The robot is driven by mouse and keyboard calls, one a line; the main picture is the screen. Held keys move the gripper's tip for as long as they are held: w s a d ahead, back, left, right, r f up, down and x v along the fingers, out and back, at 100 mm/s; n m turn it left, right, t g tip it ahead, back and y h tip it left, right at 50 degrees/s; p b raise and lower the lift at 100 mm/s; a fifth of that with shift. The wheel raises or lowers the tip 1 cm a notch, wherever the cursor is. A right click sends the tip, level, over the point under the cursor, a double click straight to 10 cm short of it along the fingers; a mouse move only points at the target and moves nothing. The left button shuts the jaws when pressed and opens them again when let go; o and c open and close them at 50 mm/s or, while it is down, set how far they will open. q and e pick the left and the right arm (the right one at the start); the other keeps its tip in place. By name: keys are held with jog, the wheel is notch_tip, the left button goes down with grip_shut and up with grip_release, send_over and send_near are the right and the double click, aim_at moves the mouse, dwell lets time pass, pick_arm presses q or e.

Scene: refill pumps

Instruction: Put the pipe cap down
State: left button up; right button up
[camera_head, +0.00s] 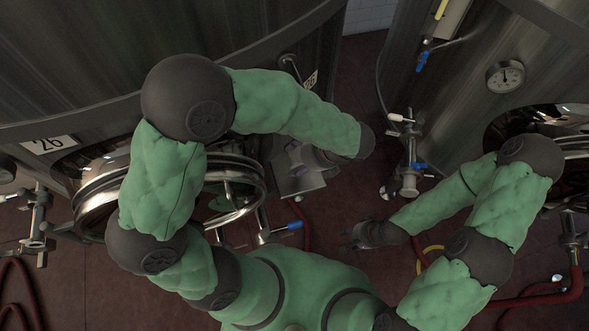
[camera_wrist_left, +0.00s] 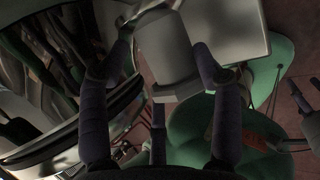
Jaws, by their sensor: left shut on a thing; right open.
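My left gripper (camera_wrist_left: 165,62) is shut on the pipe cap (camera_wrist_left: 166,48), a pale grey, roughly cylindrical piece between its dark fingers in the left wrist view. A flat light grey surface (camera_wrist_left: 238,28) shows behind and beside the cap; I cannot tell whether the cap touches it. In the head view, the left gripper (camera_head: 322,157) is mostly hidden under my left wrist, over a small metal stand (camera_head: 300,184). The cap cannot be made out clearly there. My right gripper (camera_head: 352,237) is open and empty, low in the middle of the head view.
A large steel tank (camera_head: 60,85) with an open round hatch (camera_head: 255,178) stands at the left, close to my left arm. Another tank (camera_head: 455,95) with a gauge (camera_head: 505,76) and valves (camera_head: 408,170) is at the right. Red hoses (camera_head: 530,298) lie on the dark red floor (camera_head: 345,195).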

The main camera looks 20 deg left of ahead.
pick_arm(q)
jog(key=shift+f+b, duration=1.05)
jog(key=shift+f, duration=2.3)
jog(key=shift+f, duration=0.15)
jog(key=o, duration=1.6)
jog(key=shift+d+r, duration=0.1)
jog(key=shift+r, duration=0.15)
jog(key=p+v, duration=0.4)
jog(key=v, duration=0.7)
jog(key=shift+d+r, duration=0.15)
jog(key=shift+r, duration=0.2)
